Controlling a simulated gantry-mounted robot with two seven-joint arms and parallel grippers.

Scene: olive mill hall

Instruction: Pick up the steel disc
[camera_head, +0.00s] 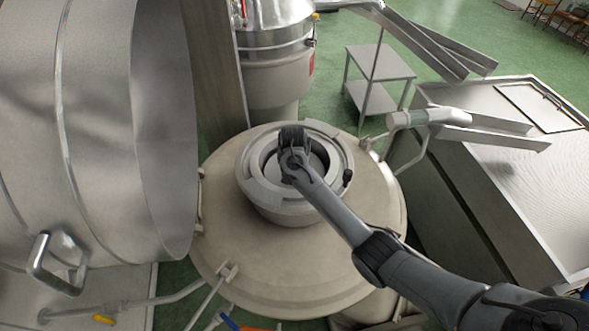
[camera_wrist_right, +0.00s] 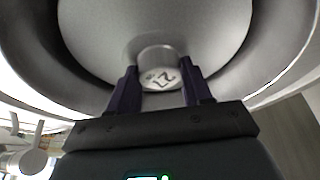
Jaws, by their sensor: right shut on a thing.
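The steel disc (camera_head: 319,164) lies within the round collar (camera_head: 268,196) on top of the tank, partly covered by my right arm in the head view. In the right wrist view the disc (camera_wrist_right: 195,28) is a smooth grey plate with a short round knob (camera_wrist_right: 160,77) that carries dark marks on its end. My right gripper (camera_wrist_right: 160,90) is shut on this knob, one dark finger on each side. In the head view the right gripper (camera_head: 291,143) is over the collar and its fingertips are hidden. My left gripper is not in view.
The collar rises from a broad round tank lid (camera_head: 355,265). A large metal drum (camera_head: 90,130) stands close on the left. A steel machine with a flat top (camera_head: 490,170) is on the right. A small two-shelf stand (camera_head: 380,65) is behind on green floor.

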